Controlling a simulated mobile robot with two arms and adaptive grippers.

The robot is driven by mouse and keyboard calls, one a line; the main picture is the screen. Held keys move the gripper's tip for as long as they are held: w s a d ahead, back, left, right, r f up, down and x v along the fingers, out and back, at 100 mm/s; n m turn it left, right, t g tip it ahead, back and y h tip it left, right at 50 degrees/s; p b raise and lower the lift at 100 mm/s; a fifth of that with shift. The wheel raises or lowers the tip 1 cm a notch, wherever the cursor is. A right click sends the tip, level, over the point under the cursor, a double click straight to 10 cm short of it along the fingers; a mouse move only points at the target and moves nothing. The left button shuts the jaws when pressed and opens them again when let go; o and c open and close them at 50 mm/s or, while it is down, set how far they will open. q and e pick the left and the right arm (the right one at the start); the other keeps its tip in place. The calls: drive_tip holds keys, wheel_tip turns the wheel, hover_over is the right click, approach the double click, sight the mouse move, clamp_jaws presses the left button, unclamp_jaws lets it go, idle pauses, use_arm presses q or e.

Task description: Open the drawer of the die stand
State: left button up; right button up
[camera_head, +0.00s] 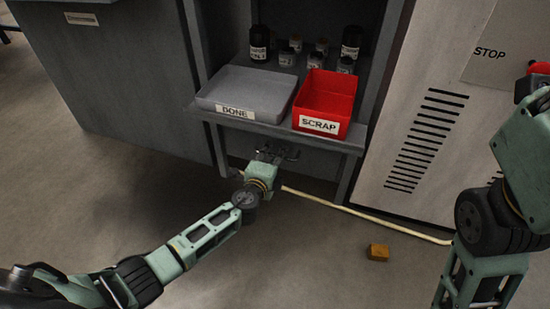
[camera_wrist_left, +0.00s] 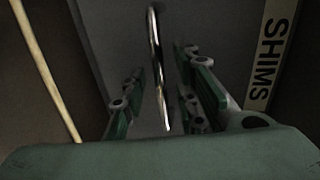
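The die stand (camera_head: 349,147) is a dark grey stand with a shelf at the front. In the left wrist view a dark drawer front (camera_wrist_left: 215,35) bears a label (camera_wrist_left: 272,48) reading SHIMS. A shiny curved metal handle (camera_wrist_left: 155,55) stands out from this front. My left gripper (camera_head: 277,152) is low under the shelf edge in the head view. Its fingers (camera_wrist_left: 160,75) are apart, one on each side of the handle, with a gap seen on both sides. The drawer front is mostly hidden in the head view. My right gripper is out of view.
A grey tray (camera_head: 205,98) and a red SCRAP bin (camera_head: 325,95) sit on the shelf, with several bottles (camera_head: 287,57) behind. A pale cable (camera_head: 365,216) runs along the floor. A small brown block (camera_head: 378,252) lies near it. A light cabinet (camera_head: 395,120) stands at right.

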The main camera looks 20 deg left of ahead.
use_arm(q)
drive_tip(key=shift+c, duration=0.4)
clamp_jaws()
